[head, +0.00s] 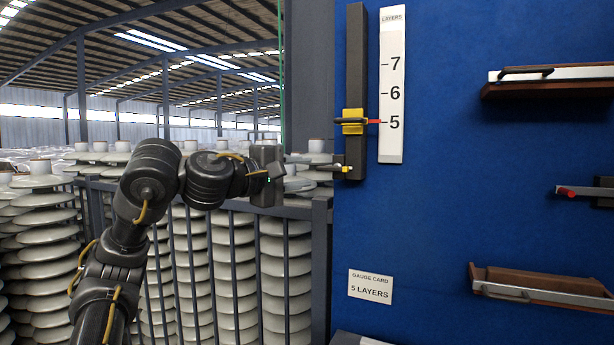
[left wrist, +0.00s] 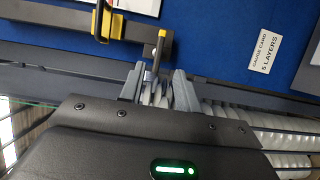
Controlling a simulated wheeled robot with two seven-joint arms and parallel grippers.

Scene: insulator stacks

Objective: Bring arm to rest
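My left arm comes in from the left in the head view, with its left gripper (head: 312,171) pointing right at the foot of the gauge post. The dark gauge post (head: 356,70) stands on the blue board, with a yellow slider (head: 353,122) whose red pointer is at 5 on the white LAYERS scale (head: 392,75). A short yellow-tipped peg (head: 343,169) sticks out at the post's lower end. In the left wrist view, the left gripper (left wrist: 159,75) has its fingers spread, with the peg (left wrist: 160,45) in front of the gap; I see no clear contact. My right gripper is out of view.
The blue board (head: 450,230) fills the right, with a gauge card (head: 370,286) reading 5 LAYERS. Wooden shelves with metal bars (head: 545,290) project from it. White insulator stacks (head: 40,230) stand behind blue railings at left, under my arm.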

